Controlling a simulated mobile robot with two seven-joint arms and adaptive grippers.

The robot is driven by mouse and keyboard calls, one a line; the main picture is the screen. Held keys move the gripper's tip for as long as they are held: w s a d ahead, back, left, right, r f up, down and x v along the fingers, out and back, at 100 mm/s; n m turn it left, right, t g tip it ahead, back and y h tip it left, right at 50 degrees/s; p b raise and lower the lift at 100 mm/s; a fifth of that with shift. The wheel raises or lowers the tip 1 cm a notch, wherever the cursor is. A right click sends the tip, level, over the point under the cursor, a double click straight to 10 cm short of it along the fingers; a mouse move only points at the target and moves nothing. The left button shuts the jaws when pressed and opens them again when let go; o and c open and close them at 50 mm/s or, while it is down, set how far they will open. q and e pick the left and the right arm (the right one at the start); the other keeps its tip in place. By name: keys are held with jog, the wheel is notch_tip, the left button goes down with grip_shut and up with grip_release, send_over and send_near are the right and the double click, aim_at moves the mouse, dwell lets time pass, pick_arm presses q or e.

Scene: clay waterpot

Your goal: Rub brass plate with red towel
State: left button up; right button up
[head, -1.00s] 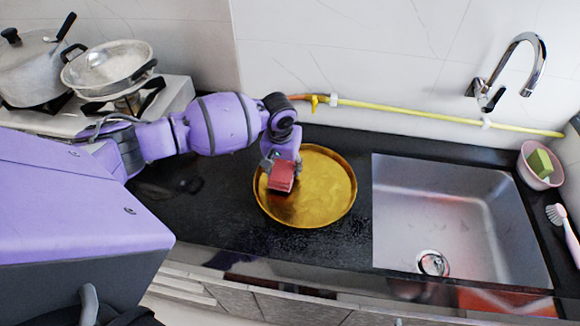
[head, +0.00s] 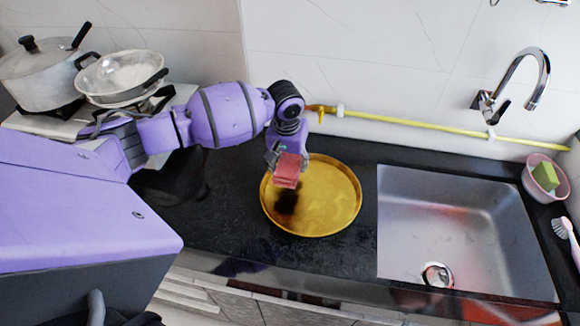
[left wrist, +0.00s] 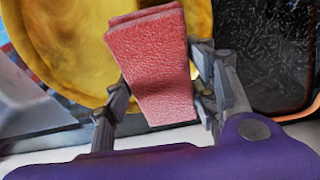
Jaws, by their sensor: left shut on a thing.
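The round brass plate (head: 330,208) lies on the black counter, left of the sink. A dark patch, shadow or stain, shows on its left part. My left gripper (head: 287,160) is shut on the folded red towel (head: 287,172). It holds the towel over the plate's left rear part, and the towel appears apart from the surface. In the left wrist view the red towel (left wrist: 152,65) sits between the fingers, with the plate (left wrist: 65,45) behind it. My right gripper is out of view.
A steel sink (head: 450,225) with a tall tap (head: 520,80) is at the right. A pink bowl with a green sponge (head: 545,177) and a brush (head: 565,235) stand beyond it. A yellow hose (head: 430,127) runs along the wall. Pots (head: 42,75) stand on the stove at left.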

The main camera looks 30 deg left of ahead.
aim_at(291, 160)
pick_arm(q)
jog(key=shift+r, duration=0.1)
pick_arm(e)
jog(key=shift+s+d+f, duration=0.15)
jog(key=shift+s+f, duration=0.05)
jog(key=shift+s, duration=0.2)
pick_arm(q)
jog(key=shift+r, duration=1.5)
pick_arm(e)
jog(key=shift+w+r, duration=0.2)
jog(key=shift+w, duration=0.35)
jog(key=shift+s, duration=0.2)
